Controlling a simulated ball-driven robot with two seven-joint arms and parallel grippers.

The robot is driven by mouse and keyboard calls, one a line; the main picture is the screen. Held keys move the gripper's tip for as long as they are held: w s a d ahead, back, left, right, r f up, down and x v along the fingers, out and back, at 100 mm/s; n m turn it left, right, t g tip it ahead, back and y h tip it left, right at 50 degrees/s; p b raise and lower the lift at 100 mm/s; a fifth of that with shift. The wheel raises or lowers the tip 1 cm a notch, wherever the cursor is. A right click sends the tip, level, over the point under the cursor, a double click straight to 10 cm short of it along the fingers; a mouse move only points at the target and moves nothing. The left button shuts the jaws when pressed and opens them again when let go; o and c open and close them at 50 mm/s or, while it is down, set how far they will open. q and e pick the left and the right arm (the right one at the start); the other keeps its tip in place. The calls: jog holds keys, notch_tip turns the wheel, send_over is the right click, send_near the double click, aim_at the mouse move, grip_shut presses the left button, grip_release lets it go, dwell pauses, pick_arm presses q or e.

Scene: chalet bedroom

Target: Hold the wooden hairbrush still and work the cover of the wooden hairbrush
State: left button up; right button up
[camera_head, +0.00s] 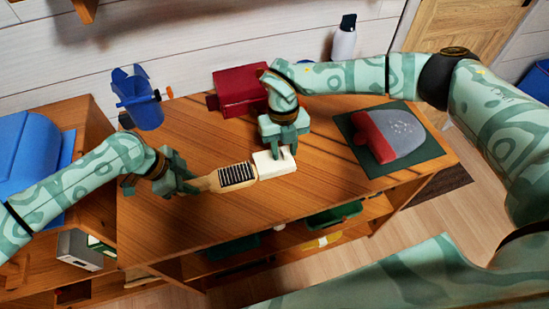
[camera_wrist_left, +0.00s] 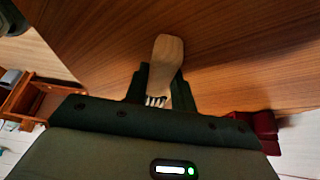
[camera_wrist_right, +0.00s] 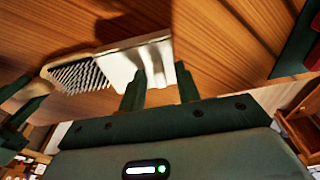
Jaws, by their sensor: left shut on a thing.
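The wooden hairbrush (camera_head: 238,175) lies across the front middle of the wooden table, with a bare handle and rows of dark bristles showing. My left gripper (camera_head: 187,187) is shut on its handle; the left wrist view shows the handle (camera_wrist_left: 166,60) between the fingers. The white cover (camera_head: 275,163) is at the bristle end, touching or very close to the bristles. Whether it still encloses any bristles cannot be told. My right gripper (camera_head: 284,149) is over the cover. In the right wrist view, its fingers are apart, with the cover (camera_wrist_right: 122,66) reaching between them.
A red box (camera_head: 238,90) stands behind, and a blue container (camera_head: 143,108) is at the back left. A green mat (camera_head: 368,163) at the right bears a grey and red rounded thing (camera_head: 402,132). A white bottle (camera_head: 343,44) stands at the back. The table's front edge is close to the brush.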

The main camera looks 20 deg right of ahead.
aim_at(249, 169)
grip_shut()
jog(key=shift+a, duration=0.1)
jog(key=shift+w+a, duration=0.1)
jog(key=shift+a, duration=4.65)
jog(key=shift+o, duration=0.2)
grip_release()
pick_arm(q)
jog(key=o, duration=1)
pick_arm(e)
notch_tip(249, 169, up, 6)
jog(key=shift+w, duration=0.45)
